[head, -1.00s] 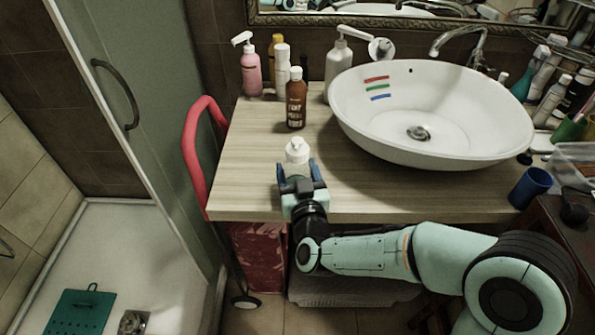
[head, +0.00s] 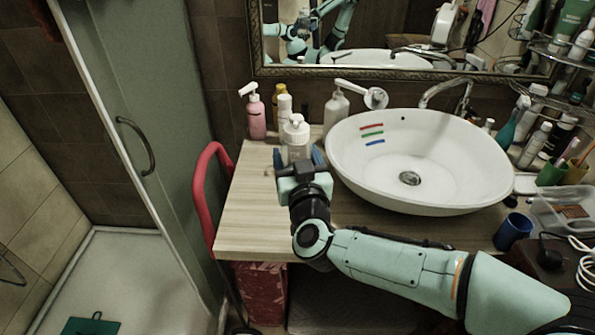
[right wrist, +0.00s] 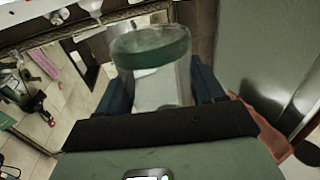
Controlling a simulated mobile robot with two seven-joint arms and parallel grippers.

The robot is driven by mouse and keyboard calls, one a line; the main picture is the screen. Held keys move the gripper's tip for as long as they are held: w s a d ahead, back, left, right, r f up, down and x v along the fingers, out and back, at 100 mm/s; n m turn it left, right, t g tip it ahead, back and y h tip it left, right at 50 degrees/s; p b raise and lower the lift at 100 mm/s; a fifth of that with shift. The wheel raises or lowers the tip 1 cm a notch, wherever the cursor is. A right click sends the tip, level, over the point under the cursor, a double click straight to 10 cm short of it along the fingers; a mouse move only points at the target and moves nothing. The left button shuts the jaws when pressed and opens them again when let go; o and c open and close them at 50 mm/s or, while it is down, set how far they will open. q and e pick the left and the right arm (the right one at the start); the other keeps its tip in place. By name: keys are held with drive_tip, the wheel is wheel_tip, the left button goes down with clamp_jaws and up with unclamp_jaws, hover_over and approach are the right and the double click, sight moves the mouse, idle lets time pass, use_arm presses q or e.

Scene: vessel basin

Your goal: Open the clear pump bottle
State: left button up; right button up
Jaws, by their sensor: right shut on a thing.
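My right gripper (head: 299,162) is shut on the clear pump bottle (head: 296,140), which has a white pump top. Its blue fingers stand on either side of the bottle. The bottle appears upright and held above the wooden counter. In the right wrist view, the see-through body of the clear pump bottle (right wrist: 160,88) sits between the two blue fingers of the right gripper (right wrist: 165,92), with a round greenish end showing; the pump is not clear there. My left gripper is not in view.
A white basin (head: 425,195) is right of the gripper. A pink pump bottle (head: 256,116) and a white pump bottle (head: 336,108) stand at the back. A blue cup (head: 512,232) is at the right. The counter's left front (head: 248,225) is clear.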

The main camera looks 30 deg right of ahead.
drive_tip(key=shift+r, duration=0.8)
drive_tip(key=shift+o, duration=1.3)
drive_tip(key=c, duration=0.7)
drive_tip(key=shift+f, duration=0.1)
